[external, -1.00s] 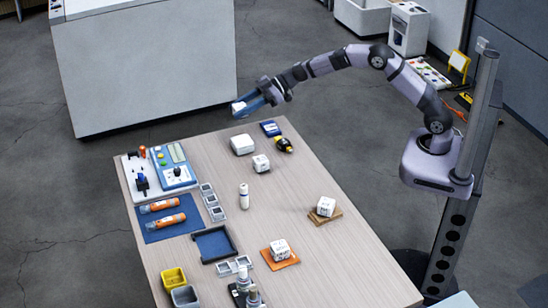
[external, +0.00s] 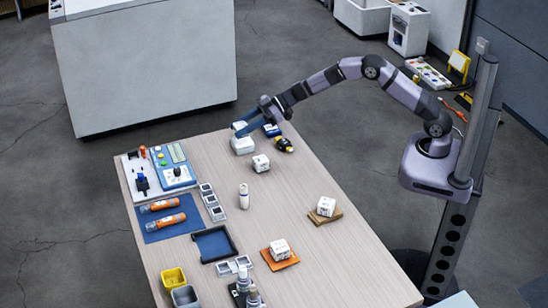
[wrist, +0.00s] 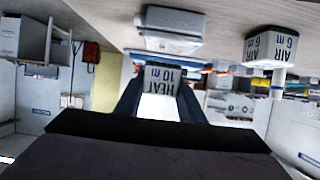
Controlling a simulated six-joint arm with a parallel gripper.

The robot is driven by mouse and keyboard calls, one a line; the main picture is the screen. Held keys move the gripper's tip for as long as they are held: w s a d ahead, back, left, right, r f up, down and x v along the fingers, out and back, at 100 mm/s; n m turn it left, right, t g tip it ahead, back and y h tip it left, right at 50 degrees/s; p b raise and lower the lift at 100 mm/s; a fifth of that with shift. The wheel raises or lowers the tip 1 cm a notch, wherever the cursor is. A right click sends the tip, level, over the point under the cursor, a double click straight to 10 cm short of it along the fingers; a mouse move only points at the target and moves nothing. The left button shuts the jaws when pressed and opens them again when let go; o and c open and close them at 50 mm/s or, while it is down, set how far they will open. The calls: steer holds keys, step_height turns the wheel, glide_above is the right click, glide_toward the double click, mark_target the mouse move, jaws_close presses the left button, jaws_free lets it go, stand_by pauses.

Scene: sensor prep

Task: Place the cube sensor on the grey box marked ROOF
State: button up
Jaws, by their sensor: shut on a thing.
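My gripper (external: 247,129) is shut on a white cube sensor (wrist: 166,80), whose printed label reads HEAT 10 m in the wrist view. The held cube also shows as a small white patch (external: 238,126) in the external view. A pale grey box (external: 242,145) lies on the table at its far end, just below the gripper in the picture. It also shows in the wrist view (wrist: 172,28), close beyond the cube. No ROOF marking is readable on it. Whether cube and box touch is unclear.
A cube labelled AIR 6 m (wrist: 268,46) stands near the box, also seen externally (external: 261,163). A blue box (external: 271,130) and a black-yellow item (external: 283,145) lie right of it. Other cubes sit on a wooden pad (external: 326,206) and an orange pad (external: 279,250).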

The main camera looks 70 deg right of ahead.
steer(key=shift+f, duration=0.95)
steer(key=shift+f, duration=0.2)
steer(key=o, duration=1)
steer(key=shift+o, duration=0.2)
steer(key=shift+r, duration=0.1)
steer(key=shift+r, duration=0.15)
steer(key=v, duration=1.2)
steer(key=shift+w, duration=0.1)
